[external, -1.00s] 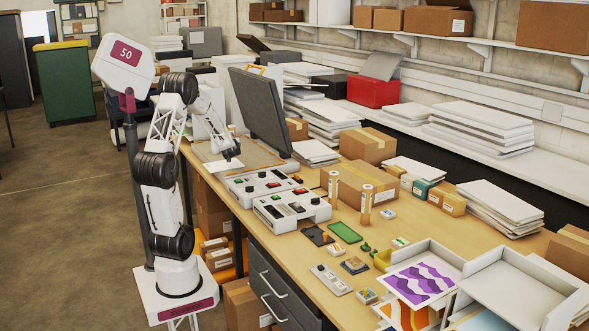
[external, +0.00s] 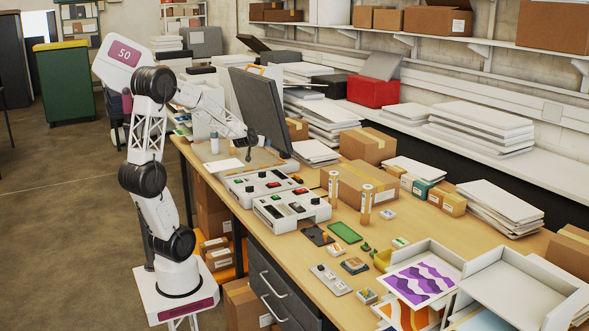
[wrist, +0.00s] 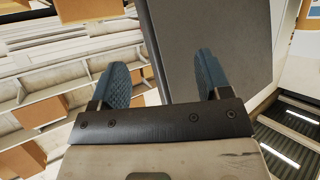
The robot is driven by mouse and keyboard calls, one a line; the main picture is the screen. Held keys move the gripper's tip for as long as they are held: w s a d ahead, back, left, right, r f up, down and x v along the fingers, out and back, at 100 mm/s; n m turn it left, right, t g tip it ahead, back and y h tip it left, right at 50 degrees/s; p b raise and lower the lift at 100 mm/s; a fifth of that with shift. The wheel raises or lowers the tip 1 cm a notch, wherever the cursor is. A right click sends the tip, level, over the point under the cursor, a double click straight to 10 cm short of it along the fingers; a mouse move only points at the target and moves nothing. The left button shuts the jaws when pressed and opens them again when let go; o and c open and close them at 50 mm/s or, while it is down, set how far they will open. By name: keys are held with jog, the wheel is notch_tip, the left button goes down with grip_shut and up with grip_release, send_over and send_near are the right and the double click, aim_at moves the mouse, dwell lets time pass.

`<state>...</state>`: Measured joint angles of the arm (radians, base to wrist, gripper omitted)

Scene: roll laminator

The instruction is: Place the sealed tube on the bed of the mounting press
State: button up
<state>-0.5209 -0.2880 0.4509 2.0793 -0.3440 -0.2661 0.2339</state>
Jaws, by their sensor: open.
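The mounting press stands open at the back left of the bench. Its dark lid (external: 262,110) is raised, and a white sheet (external: 222,166) lies on its tan bed (external: 266,158). My gripper (external: 248,152) is above the bed, in front of the lid. Two upright tubes (external: 333,188) (external: 366,203) stand near a cardboard box, well away from my gripper. I cannot tell which is the sealed one.
Two control boxes (external: 260,182) (external: 291,208) with knobs and buttons sit in front of the press. A cardboard box (external: 362,178) stands behind the tubes. A green tray (external: 344,231), small items and white trays (external: 430,262) occupy the right of the bench.

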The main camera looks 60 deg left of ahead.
jog(key=s+d+m+g+h, duration=0.1)
jog(key=s+d+m+h, duration=0.2)
jog(key=d, duration=0.8)
jog(key=s+d+m+g+h, duration=0.1)
jog(key=s+d+h, duration=0.3)
jog(key=d, duration=0.8)
jog(key=s+d+m+g, duration=0.1)
jog(key=s+d+g, duration=0.1)
jog(key=s+d, duration=0.2)
jog(key=s+d+m+g, duration=0.1)
jog(key=s+d, duration=0.3)
jog(key=s, duration=0.7)
jog(key=s+d+f+m+g, duration=0.1)
jog(key=s+d+m+g, duration=0.1)
jog(key=s+d, duration=0.3)
jog(key=shift+s+g+h, duration=0.3)
jog(key=shift+s+g, duration=0.3)
jog(key=shift+s, duration=0.55)
